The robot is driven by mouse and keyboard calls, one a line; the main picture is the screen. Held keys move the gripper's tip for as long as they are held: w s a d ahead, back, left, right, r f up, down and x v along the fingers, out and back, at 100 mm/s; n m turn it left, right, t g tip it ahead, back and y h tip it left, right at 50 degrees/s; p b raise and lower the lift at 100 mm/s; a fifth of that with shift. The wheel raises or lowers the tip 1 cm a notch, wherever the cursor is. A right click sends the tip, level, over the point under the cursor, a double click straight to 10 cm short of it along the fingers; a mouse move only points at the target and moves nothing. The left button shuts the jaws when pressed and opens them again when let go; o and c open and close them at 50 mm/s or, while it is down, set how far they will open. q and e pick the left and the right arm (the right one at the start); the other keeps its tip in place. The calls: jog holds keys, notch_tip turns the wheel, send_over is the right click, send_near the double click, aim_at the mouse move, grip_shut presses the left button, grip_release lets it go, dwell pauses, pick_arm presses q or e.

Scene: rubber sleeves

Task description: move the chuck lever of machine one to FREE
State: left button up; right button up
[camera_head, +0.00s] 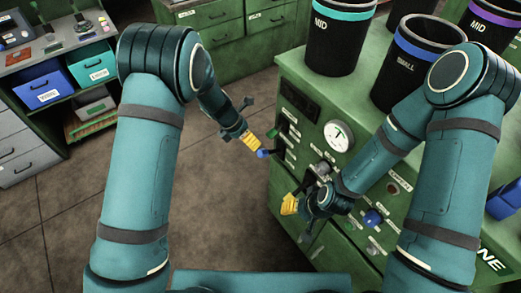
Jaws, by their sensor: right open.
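Machine one is the green cabinet (400,175) on the right; part of its name plate (493,262) reads "NE". A dark lever with a blue knob (263,154) sticks out from its left edge; I cannot read its label, so I cannot tell for sure that it is the chuck lever. My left gripper (253,143) has its yellow fingertips at this knob, touching or very close; whether it is shut on it does not show. My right gripper (289,205) is open, low in front of the panel, with yellow pads showing. My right forearm hides part of the panel.
A round gauge (338,135) and a blue knob (373,217) are on the panel. Black bins (339,40) with coloured bands stand on top of the machine. A shelf with a blue box (46,88) is at the left. The floor (215,200) between is clear.

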aim_at(260, 152)
pick_arm(q)
jog(key=b+x, duration=0.1)
jog(key=x, duration=1.2)
jog(key=shift+f+b, duration=0.15)
jog(key=shift+b, duration=0.2)
grip_shut()
